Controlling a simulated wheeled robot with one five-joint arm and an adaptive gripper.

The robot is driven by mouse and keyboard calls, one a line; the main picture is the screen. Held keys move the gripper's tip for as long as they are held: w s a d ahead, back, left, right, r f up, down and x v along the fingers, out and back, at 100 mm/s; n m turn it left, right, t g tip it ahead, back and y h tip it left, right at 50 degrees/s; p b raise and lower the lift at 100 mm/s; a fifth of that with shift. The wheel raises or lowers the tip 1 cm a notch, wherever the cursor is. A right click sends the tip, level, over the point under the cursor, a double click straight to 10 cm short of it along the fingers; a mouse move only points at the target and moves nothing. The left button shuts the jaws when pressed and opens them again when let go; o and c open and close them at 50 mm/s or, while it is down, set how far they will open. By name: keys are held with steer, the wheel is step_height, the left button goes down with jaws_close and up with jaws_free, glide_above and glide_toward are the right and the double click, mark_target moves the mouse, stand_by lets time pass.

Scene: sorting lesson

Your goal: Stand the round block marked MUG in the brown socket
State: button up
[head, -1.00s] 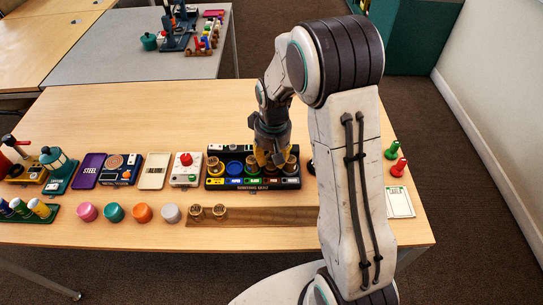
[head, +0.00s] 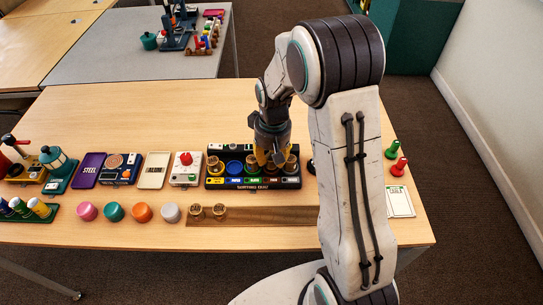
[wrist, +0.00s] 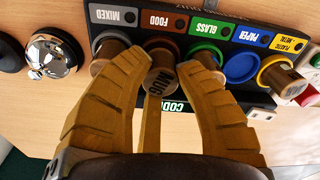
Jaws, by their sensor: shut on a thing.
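The round wooden block marked MUG (wrist: 161,80) is between the fingers of my gripper (wrist: 163,88) in the wrist view, its lettered top facing the camera. My gripper (head: 273,160) is shut on it, over the sorting rack in the head view. The brown socket (wrist: 160,44) is behind the block, by the FOOD label. The block is at this socket, looks roughly upright, and hides most of it. I cannot tell whether it is fully seated.
The rack (head: 214,185) also holds blocks in the grey socket (wrist: 112,50), green socket (wrist: 205,50) and yellow socket (wrist: 282,75). The blue socket (wrist: 241,67) is empty. A chrome bell (wrist: 50,57) is beside the rack.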

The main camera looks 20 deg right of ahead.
steer(key=shift+f+b, duration=0.55)
steer(key=shift+f, duration=0.1)
stand_by(0.5)
steer(key=o, duration=0.5)
steer(key=shift+o, duration=0.2)
steer(key=shift+r, duration=0.15)
steer(key=shift+s+r+p, duration=0.2)
steer(key=shift+r+p, duration=1.85)
steer(key=shift+r, duration=0.7)
steer(key=shift+s+r+p, duration=0.2)
steer(key=shift+r+p, duration=1.85)
steer(key=shift+r, duration=0.65)
steer(key=shift+r, duration=0.1)
step_height(320, 180, up, 6)
steer(key=p, duration=0.4)
steer(key=shift+p, duration=0.35)
